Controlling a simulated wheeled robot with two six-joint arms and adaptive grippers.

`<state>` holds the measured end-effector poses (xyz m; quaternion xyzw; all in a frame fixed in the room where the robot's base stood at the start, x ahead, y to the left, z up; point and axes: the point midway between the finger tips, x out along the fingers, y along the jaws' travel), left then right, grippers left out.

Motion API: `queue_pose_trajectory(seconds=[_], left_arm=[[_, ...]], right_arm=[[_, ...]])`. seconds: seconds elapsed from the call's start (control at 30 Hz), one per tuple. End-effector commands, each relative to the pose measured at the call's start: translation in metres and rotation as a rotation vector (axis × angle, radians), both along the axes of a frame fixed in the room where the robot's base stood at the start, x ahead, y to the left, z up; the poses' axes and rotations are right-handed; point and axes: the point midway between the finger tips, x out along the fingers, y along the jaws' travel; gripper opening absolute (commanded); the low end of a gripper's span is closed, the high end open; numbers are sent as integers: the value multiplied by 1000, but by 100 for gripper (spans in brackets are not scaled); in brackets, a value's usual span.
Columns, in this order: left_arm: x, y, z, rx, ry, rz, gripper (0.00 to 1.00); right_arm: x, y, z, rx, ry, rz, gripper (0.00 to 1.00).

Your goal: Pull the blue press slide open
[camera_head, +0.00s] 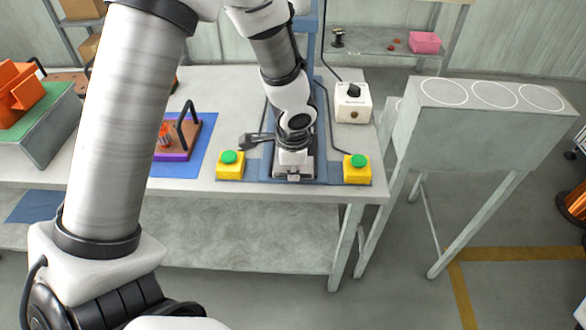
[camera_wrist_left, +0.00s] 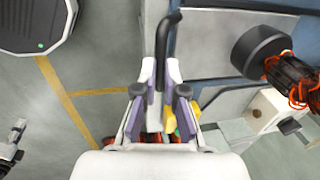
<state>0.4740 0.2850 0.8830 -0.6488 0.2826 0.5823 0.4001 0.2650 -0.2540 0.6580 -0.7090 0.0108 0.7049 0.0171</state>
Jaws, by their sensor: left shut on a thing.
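My left gripper (camera_head: 293,165) is at the press between two yellow button boxes, at the middle of the head view. Its arm hides much of the press and the slide. In the left wrist view its two fingers (camera_wrist_left: 167,80) are closed around a dark bar handle (camera_wrist_left: 163,45). The handle runs up and bends at its top, beside blue-grey press surfaces (camera_wrist_left: 205,45). The blue press base (camera_head: 255,172) shows around the gripper on the table. How far out the slide stands cannot be told. My right gripper is not in view.
Yellow boxes with green buttons stand left (camera_head: 230,166) and right (camera_head: 356,169) of the press. A white control box (camera_head: 352,103) is behind, to the right. A purple fixture (camera_head: 178,140) is on the left. Open floor (camera_head: 330,310) lies before the table (camera_head: 215,185).

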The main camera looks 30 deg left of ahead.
Motion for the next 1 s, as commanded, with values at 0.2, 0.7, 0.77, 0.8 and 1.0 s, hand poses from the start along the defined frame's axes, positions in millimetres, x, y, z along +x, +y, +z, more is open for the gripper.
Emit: queue_pose_trajectory(seconds=[0.2, 0.7, 0.77, 0.8, 1.0], left_arm=[[-2, 0, -4, -3, 6, 1, 0], [-1, 0, -2, -1, 2, 0, 37], [0, 0, -1, -1, 2, 0, 37], [0, 0, -1, -1, 1, 0, 37], [-2, -1, 18, 2, -4, 2, 37]], right_arm=[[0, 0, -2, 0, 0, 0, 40], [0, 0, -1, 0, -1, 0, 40], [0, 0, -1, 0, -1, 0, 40], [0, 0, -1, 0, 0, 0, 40], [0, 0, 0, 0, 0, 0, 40]])
